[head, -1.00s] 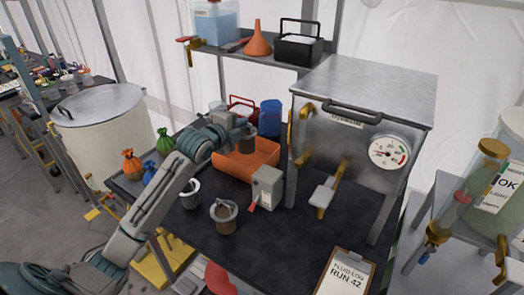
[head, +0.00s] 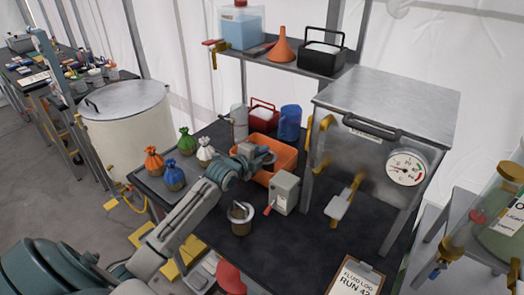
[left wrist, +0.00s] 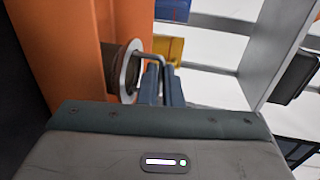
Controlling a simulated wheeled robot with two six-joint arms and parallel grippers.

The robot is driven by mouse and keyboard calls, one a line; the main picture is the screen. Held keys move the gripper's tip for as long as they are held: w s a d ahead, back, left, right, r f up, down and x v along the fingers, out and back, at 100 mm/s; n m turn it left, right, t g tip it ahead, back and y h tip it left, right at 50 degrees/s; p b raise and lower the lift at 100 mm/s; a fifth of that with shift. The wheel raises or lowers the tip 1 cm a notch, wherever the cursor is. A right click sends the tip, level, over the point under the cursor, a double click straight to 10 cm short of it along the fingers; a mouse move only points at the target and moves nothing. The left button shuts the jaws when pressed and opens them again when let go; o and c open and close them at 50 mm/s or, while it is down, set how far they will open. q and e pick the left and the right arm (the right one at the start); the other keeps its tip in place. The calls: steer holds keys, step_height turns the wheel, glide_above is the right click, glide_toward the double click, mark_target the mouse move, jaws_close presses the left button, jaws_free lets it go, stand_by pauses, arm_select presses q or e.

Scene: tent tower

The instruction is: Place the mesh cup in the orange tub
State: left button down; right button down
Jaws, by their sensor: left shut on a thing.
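The mesh cup (left wrist: 118,70) is dark brown with a silver rim and a wire handle. In the left wrist view my left gripper (left wrist: 161,86) is shut on that handle. In the head view my left gripper (head: 256,157) is at the near left part of the orange tub (head: 286,159), with the cup (head: 267,161) low at the tub's opening. An orange wall of the tub (left wrist: 75,50) is close beside the cup in the left wrist view. Whether the cup touches the tub floor is hidden. My right gripper is not in view.
A similar cup (head: 241,220) stands on the dark table (head: 295,240). A grey box with a red lever (head: 284,192) stands close in front of the tub. A blue jug (head: 290,122) is behind it. Several tied bags (head: 174,174) are at the left. A steel oven (head: 375,130) stands right.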

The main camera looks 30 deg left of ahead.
arm_select(q)
steer(key=shift+f, duration=0.1)
steer(key=c, duration=1.6)
jaws_free()
steer(key=d+b+v, duration=0.1)
steer(key=v, duration=1.1)
steer(key=shift+a+b, duration=0.3)
steer(key=shift+a, duration=0.15)
